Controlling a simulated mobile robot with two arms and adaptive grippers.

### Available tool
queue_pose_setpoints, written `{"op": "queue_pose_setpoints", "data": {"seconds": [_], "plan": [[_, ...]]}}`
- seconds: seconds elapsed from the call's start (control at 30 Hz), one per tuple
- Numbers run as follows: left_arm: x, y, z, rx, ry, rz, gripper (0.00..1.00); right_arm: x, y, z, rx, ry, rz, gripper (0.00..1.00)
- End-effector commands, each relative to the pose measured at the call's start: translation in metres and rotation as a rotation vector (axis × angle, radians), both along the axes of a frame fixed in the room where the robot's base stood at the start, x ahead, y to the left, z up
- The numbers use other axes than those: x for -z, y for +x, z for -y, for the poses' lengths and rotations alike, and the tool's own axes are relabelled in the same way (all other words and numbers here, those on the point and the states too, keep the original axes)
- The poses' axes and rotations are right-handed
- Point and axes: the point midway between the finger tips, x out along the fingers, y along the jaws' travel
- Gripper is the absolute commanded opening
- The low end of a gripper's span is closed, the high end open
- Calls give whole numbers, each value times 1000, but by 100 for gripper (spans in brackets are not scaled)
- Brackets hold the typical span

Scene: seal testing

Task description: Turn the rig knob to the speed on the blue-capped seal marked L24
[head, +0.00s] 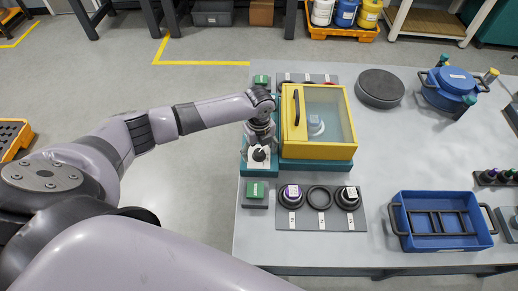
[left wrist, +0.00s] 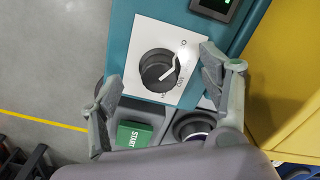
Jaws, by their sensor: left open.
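The rig knob (left wrist: 158,71) is black and round on a white dial plate (left wrist: 143,28), with a pale pointer line toward the upper right in the left wrist view. In the head view, the left gripper (head: 260,142) is over the rig's dial plate (head: 249,163). A seal with a pale bluish cap (head: 315,122) sits behind the clear window of the yellow chamber (head: 318,152); its marking is unreadable. My right gripper is not in view.
A green START button (left wrist: 134,135) is close to the left finger. A grey mat (head: 335,223) holds a purple-capped seal (head: 292,192), a bare ring (head: 319,197) and a white-topped seal (head: 350,196). A blue tray (head: 440,243) stands at the right. The table's middle is clear.

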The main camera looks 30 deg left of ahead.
Motion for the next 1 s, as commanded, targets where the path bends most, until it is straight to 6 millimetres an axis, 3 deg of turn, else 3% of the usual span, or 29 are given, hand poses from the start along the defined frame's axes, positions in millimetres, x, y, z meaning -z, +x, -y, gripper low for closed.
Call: {"op": "queue_pose_setpoints", "data": {"seconds": [0.23, 0.5, 0.63, 0.93, 1.0], "plan": [[-4, -1, 1, -63, -1, -2, 71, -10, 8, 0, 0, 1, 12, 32], [-7, -1, 1, -479, 0, -4, 71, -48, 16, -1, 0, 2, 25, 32], [-4, -1, 1, -640, 0, -2, 71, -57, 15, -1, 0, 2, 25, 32], [0, 0, 0, -702, 0, 0, 71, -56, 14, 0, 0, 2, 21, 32], [0, 0, 0, -701, 0, 0, 67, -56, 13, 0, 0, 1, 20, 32]]}}
